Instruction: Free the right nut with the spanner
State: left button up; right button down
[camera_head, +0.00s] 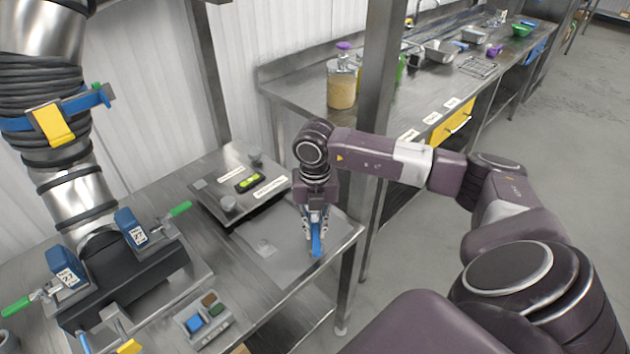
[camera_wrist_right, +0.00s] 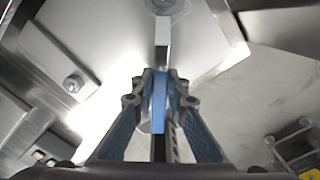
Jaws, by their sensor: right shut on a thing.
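The spanner shows a blue handle (camera_head: 317,243) below my right gripper (camera_head: 316,219) in the head view. The gripper is shut on it, over the right part of a flat metal plate (camera_head: 300,262). In the right wrist view, the blue handle (camera_wrist_right: 158,103) sits between the fingertips (camera_wrist_right: 160,86). Its grey shaft runs up to a nut (camera_wrist_right: 164,4) at the top edge. Whether the spanner's head is around that nut I cannot tell. Another nut (camera_wrist_right: 73,84) lies left of the gripper; the plate carries it also in the head view (camera_head: 265,247). My left gripper is not in view.
A fixture with a green level (camera_head: 248,181) stands behind the plate. A steel post (camera_head: 378,110) rises behind my right arm. Floor is open at right.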

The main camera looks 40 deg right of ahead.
aim_at(315, 228)
jog(key=shift+r+p, duration=0.6)
jog(key=shift+r, duration=0.35)
dwell(0.6)
jog(key=shift+r+p, duration=1.15)
jog(key=shift+r, duration=0.75)
